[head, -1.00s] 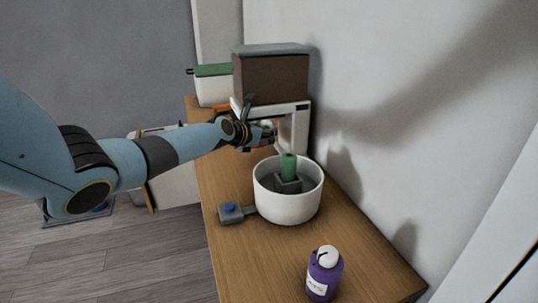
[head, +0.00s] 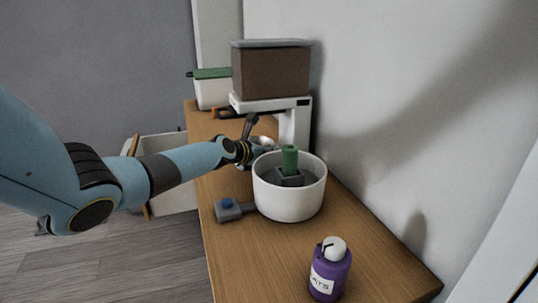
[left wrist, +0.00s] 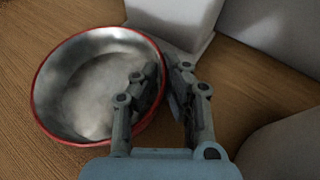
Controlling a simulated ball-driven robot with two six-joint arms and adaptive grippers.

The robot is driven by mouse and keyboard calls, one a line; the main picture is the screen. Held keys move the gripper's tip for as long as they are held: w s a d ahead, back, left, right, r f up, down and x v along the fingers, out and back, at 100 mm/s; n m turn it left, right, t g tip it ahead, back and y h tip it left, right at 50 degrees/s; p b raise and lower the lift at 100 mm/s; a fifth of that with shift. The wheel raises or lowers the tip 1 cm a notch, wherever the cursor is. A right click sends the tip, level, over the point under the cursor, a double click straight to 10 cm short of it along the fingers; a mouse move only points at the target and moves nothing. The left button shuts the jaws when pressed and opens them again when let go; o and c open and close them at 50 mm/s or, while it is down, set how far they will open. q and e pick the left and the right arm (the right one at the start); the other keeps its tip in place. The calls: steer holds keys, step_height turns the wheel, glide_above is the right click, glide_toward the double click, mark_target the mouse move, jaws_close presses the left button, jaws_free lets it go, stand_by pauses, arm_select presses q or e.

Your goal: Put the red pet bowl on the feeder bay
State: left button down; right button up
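The red pet bowl (left wrist: 82,92) has a red rim and a shiny metal inside. It fills the left of the left wrist view and is a small part-hidden shape in the head view (head: 265,143). My left gripper (left wrist: 161,68) straddles its right rim, one finger inside and one outside. The fingertips are close together and look shut on the rim. In the head view the left gripper (head: 262,148) is just behind the white pot. The feeder (head: 294,125) is white with a brown hopper on top. Its pale base (left wrist: 172,45) is beside the bowl. My right gripper is not in view.
A large white pot (head: 288,203) with a green-handled grey item (head: 290,160) stands close in front of the gripper. A grey tool with a blue button (head: 228,209) and a purple bottle (head: 329,273) are nearer. The wall bounds the wooden counter (head: 250,260) on the right.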

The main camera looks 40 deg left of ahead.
arm_select(q)
steer(key=c, duration=1.5)
jaws_free()
steer(key=shift+r, duration=0.1)
steer(key=p+v, duration=0.9)
steer(key=v, duration=0.2)
steer(key=shift+r, duration=0.25)
steer(key=shift+s, duration=0.4)
steer(key=shift+s+d+f, duration=0.1)
